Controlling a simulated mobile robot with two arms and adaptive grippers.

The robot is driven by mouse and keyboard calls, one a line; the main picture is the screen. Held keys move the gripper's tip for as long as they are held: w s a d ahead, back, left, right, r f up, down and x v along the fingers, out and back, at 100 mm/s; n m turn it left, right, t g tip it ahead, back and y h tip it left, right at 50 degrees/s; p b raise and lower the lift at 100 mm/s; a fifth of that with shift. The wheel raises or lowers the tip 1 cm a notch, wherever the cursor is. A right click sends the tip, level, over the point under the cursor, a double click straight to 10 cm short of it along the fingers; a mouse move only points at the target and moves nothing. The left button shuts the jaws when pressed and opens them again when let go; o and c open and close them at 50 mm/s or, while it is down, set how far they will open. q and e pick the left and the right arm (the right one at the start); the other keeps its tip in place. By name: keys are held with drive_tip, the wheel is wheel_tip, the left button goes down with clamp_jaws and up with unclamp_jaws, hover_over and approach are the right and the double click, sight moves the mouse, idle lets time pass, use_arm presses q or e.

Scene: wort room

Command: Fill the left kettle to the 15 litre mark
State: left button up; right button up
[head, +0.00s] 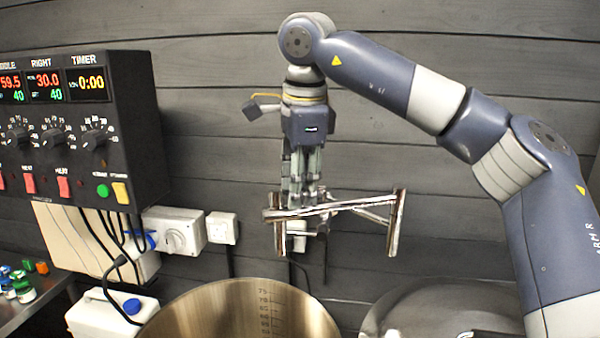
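My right gripper (303,198) points down from the arm at the upper right. Its fingers are at a chrome pipe fitting (355,207), a long bar with a downward end at the right. The bar crosses the fingertips, so I cannot tell whether they grip it. A steel kettle (240,312) with a printed level scale (264,310) inside stands below; no water line shows. A second round steel vessel (440,305) is at the lower right, partly cut off. I cannot tell which kettle either one is. My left gripper is not in view.
A black control box (120,125) with displays, knobs and switches hangs at the left. Wall sockets (172,232) and cables are below it. A white canister (105,312) with a blue cap and small coloured items (20,283) on a shelf are at lower left.

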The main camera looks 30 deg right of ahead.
drive_tip(key=shift+w, duration=0.1)
drive_tip(key=shift+d, duration=0.1)
clamp_jaws()
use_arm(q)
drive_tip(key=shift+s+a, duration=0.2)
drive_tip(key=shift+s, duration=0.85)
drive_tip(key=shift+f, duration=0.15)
use_arm(e)
drive_tip(key=shift+s+a+f+m+b, duration=0.1)
drive_tip(key=shift+s+a+m+b, duration=0.1)
drive_tip(key=shift+m, duration=0.35)
drive_tip(key=shift+s+a+m+b, duration=0.1)
drive_tip(key=shift+m+b, duration=0.1)
drive_tip(key=shift+m, duration=0.35)
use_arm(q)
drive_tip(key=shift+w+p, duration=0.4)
use_arm(e)
drive_tip(key=m, duration=0.2)
drive_tip(key=s+a+m+h, duration=0.1)
drive_tip(key=m, duration=0.2)
drive_tip(key=s+m+g, duration=0.1)
drive_tip(key=m, duration=0.1)
drive_tip(key=shift+a+m+h, duration=0.3)
